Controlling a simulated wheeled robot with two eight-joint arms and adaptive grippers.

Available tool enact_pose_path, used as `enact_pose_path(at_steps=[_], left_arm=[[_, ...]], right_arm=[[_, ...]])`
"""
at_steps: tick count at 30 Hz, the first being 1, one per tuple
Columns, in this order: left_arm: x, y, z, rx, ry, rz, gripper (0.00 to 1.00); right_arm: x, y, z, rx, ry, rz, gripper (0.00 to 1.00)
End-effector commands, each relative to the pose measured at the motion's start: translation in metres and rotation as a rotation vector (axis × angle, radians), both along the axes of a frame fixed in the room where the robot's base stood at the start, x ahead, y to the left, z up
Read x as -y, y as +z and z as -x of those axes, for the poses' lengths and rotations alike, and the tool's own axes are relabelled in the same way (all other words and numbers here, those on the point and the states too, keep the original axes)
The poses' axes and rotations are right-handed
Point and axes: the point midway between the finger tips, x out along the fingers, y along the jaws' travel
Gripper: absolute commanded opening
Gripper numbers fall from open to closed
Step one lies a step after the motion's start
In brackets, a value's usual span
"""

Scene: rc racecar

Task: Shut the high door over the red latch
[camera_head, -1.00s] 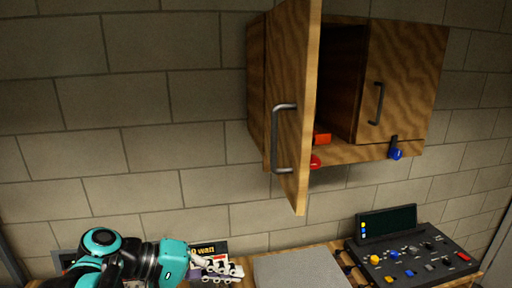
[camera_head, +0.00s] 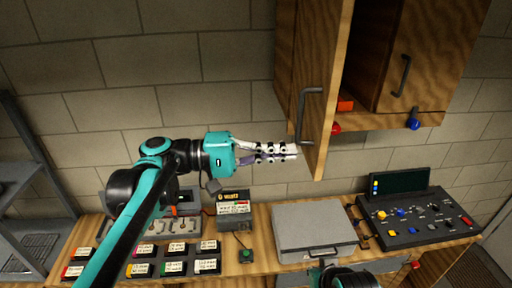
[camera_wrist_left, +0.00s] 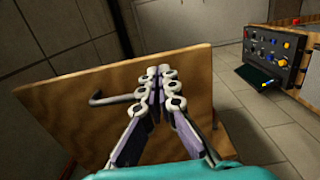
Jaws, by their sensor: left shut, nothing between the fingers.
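The wall cabinet's left door (camera_head: 312,90) is wooden and stands swung open toward me, with a dark bar handle (camera_head: 309,112) on its outer face. The red latch (camera_head: 336,128) hangs at the cabinet's lower edge, just right of the open door. My left gripper (camera_head: 294,151) is shut and empty, its fingertips by the door's lower part, just below the handle; I cannot tell if they touch it. In the left wrist view the shut fingers (camera_wrist_left: 160,75) lie in front of the door panel (camera_wrist_left: 60,115), beside the handle (camera_wrist_left: 115,98). My right gripper is not clearly in view.
The cabinet's right door (camera_head: 420,60) is shut, with a blue latch (camera_head: 413,124) below it. A red-orange item (camera_head: 345,103) lies inside the open compartment. Below, the wooden bench carries a grey case (camera_head: 312,228), a control panel (camera_head: 420,215) and several labelled boxes.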

Motion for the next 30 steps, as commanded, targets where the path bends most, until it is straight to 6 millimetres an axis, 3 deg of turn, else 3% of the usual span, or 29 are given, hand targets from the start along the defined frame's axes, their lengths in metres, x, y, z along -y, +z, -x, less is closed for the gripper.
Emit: enact_pose_path(at_steps=[3, 9, 23, 30], left_arm=[[0.020, 0.002, 0.001, 0.000, -0.003, 0.000, 0.00], [0.038, 0.001, 0.000, 0.000, -0.001, 0.000, 0.00], [0.041, 0.000, 0.000, 0.000, 0.003, -0.001, 0.00], [0.059, 0.000, 0.004, 0.000, 0.055, -0.001, 0.00]], right_arm=[[0.000, 0.006, 0.000, 0.000, 0.000, 0.000, 0.00], [0.000, 0.010, 0.000, 0.000, 0.000, 0.000, 0.00], [0.000, 0.010, 0.000, 0.000, 0.000, 0.000, 0.00], [0.000, 0.010, 0.000, 0.000, 0.000, 0.000, 0.00]])
